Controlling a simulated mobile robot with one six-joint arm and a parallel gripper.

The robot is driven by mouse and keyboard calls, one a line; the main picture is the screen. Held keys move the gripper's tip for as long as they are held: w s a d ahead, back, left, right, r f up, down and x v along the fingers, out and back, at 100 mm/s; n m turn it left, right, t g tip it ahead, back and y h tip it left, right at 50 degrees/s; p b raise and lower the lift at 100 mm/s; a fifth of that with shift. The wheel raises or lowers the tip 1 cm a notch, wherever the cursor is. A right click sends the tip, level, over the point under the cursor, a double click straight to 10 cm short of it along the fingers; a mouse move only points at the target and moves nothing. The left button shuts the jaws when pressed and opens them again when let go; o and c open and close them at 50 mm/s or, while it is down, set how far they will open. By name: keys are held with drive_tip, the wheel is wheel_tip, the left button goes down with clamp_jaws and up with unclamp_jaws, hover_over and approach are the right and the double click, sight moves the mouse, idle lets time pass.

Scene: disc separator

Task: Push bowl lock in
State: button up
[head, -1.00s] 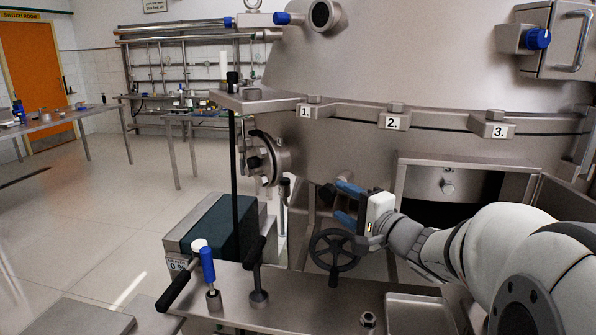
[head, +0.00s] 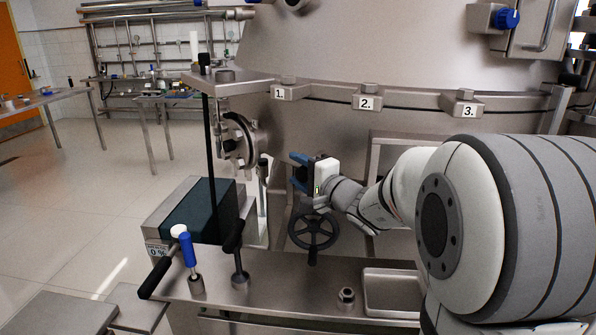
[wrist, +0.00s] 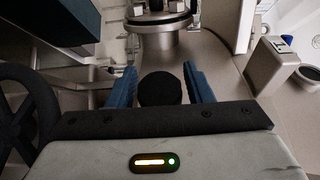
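My gripper (head: 298,173) is beside the lower part of the large steel separator (head: 340,60), above a dark handwheel. In the wrist view its two blue fingers are apart. A round black knob (wrist: 160,89) sits between them with a visible gap on each side; it looks ungripped. I cannot tell for certain whether this knob is the bowl lock. In the head view the knob is hidden by the gripper or too small to make out.
The dark handwheel (head: 313,232) is just below my gripper; it also shows in the wrist view (wrist: 25,115). A steel table (head: 290,285) with upright levers (head: 188,255) and a shallow tray (head: 391,293) lies in front. A grey-green box (head: 202,215) stands to the left.

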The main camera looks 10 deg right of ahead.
clamp_jaws()
drive_tip(key=w+d+b, duration=0.2)
drive_tip(key=shift+w+f+b, duration=0.15)
drive_tip(key=shift+w+b, duration=0.05)
drive_tip(key=shift+b, duration=0.1)
drive_tip(key=shift+d+r, duration=0.1)
drive_tip(key=shift+r, duration=0.1)
unclamp_jaws()
drive_tip(key=shift+w+d, duration=0.1)
drive_tip(key=shift+w, duration=0.05)
drive_tip(key=shift+o, duration=1)
drive_tip(key=b+v, duration=0.1)
drive_tip(key=v, duration=0.7)
